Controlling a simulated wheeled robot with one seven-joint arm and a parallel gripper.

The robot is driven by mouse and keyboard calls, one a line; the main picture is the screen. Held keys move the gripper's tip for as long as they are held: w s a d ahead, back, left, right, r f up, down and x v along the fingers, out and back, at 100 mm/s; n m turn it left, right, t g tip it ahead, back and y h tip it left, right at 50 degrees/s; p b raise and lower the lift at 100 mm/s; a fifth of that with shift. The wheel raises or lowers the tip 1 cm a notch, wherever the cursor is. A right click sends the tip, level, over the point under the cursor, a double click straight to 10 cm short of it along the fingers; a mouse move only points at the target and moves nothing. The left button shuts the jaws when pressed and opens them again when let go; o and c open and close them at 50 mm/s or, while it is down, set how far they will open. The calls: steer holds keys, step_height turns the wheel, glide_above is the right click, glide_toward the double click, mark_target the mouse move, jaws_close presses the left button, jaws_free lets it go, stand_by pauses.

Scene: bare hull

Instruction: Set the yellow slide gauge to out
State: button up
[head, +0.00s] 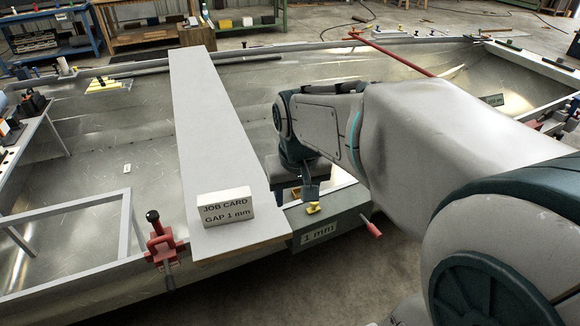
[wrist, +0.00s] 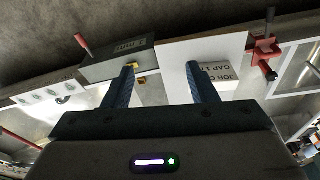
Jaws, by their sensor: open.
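A small yellow piece (head: 313,208), which looks like the yellow slide gauge, sits on top of a grey block (head: 345,222) labelled "1 mm" at the near hull edge. In the wrist view the yellow piece (wrist: 135,67) shows in part beside the tip of the left finger. My gripper (head: 308,188) is just above and behind it in the head view, partly hidden by my arm. In the wrist view my gripper (wrist: 160,68) has its two fingers wide apart with nothing held. I cannot tell whether a finger touches the yellow piece, nor its slide position.
A white plank (head: 215,120) spans the hull, left of the block. A job card (head: 225,207) reading "GAP 1 mm" stands on it. A red clamp (head: 161,245) grips the edge at left. A red handle (head: 371,228) sticks out right of the block.

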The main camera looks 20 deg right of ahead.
steer(key=w+d+f+m+g+b, duration=0.15)
steer(key=w+d+f, duration=0.25)
steer(key=w, duration=0.4)
steer(key=w+d+f+b, duration=0.3)
steer(key=w, duration=0.5)
steer(key=m+b, duration=0.2)
steer(key=b, duration=0.1)
glide_above(314, 206)
steer(key=w, duration=0.2)
step_height(314, 206, down, 12)
steer(key=shift+n+g, duration=0.25)
steer(key=shift+g, duration=0.1)
steer(key=f, duration=0.4)
steer(key=f+b, duration=0.1)
steer(key=f, duration=0.8)
steer(key=shift+s+d+b, duration=0.25)
steer(key=shift+d+b, duration=0.05)
steer(key=shift+b, duration=0.05)
jaws_close()
